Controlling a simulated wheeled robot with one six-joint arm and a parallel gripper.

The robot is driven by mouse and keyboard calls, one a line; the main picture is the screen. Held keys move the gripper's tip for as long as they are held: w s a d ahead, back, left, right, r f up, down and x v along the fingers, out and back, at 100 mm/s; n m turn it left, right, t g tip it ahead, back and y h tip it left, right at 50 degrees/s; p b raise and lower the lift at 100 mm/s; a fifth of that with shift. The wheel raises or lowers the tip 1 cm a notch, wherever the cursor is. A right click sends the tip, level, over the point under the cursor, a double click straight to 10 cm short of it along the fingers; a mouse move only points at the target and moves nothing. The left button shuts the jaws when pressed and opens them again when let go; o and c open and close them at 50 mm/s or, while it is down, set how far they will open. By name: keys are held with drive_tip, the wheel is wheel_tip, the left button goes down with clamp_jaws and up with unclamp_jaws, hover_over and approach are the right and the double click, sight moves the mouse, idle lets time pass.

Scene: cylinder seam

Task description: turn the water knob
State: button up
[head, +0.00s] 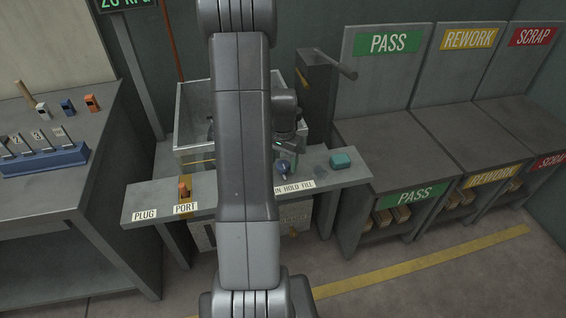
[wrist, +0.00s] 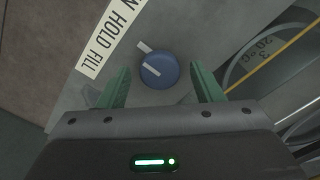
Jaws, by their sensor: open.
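The water knob is a round blue knob (wrist: 159,69) with a white pointer line, on the grey shelf beside a label ending in "N HOLD FILL" (wrist: 108,38). In the head view the knob (head: 282,168) shows just right of my arm. I cannot tell the fingertips' height over the shelf. In the head view my arm hides part of the label.
A grey tank (head: 190,110) stands behind the shelf (head: 240,190). A teal block (head: 341,160) lies right of the knob, and an orange plug (head: 184,190) stands at PORT. PASS, REWORK and SCRAP benches are at the right; a workbench (head: 60,190) is at the left.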

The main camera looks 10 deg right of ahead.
drive_tip(key=shift+f, duration=0.3)
drive_tip(key=c, duration=0.9)
drive_tip(key=shift+c, duration=0.2)
drive_tip(key=n, duration=0.3)
drive_tip(key=shift+n, duration=0.3)
drive_tip(key=shift+n+b, duration=0.4)
drive_tip(key=shift+n, duration=1.3)
